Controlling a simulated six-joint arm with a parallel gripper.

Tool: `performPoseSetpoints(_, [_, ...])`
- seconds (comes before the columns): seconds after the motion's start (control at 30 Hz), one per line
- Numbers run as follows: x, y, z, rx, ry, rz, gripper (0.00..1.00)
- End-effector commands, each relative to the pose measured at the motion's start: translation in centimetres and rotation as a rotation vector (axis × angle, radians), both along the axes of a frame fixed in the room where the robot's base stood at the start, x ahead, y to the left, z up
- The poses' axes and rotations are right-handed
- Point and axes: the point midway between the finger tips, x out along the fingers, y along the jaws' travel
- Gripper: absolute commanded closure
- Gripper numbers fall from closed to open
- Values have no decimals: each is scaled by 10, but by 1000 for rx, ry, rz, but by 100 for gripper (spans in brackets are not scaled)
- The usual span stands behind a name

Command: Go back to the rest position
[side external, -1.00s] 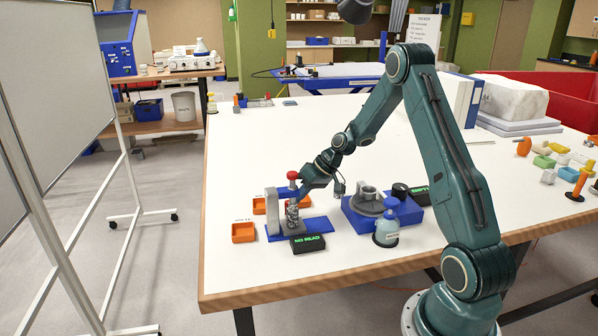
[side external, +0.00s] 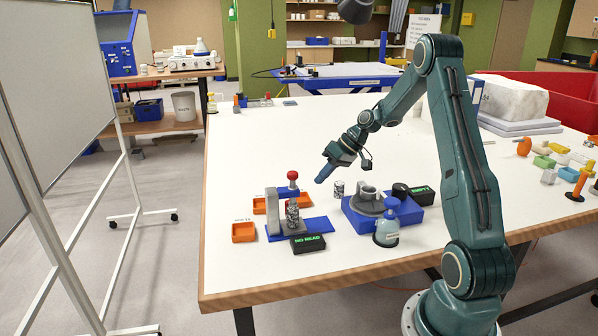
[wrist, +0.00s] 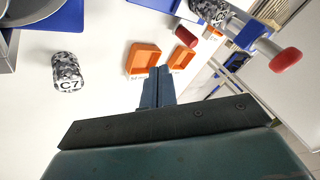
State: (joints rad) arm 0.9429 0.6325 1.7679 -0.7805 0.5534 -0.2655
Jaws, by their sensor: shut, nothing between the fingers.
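My gripper (side external: 318,181) is shut and empty. It hangs in the air above the white table, to the right of the red knob (side external: 292,175) on the blue-based stand. Its closed fingers also show in the wrist view (wrist: 157,74). A black-and-grey speckled cylinder (side external: 293,214) is at the grey block of this stand. A second speckled cylinder (side external: 339,188), marked C7 in the wrist view (wrist: 68,72), stands on the table, apart from my fingers.
A blue unit with a grey round fixture (side external: 369,205) and a capped bottle (side external: 387,230) stand to the right. The table's back middle (side external: 270,135) is clear.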

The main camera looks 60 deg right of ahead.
Motion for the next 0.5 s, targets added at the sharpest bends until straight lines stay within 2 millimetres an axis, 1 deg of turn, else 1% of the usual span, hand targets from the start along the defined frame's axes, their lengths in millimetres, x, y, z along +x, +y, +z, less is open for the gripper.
performPoseSetpoints(0.03, [-4, -4, 7, -2, -2, -2, 100])
performPoseSetpoints(0.1, [-8, -6, 13, -2, -1, -2, 100])
performPoseSetpoints(0.2, [-13, -9, 20, 0, 0, -2, 100])
performPoseSetpoints(0.33, [-16, -11, 25, 0, 1, -1, 100])
performPoseSetpoints(0.5, [-17, -11, 27, 0, 1, -1, 100])
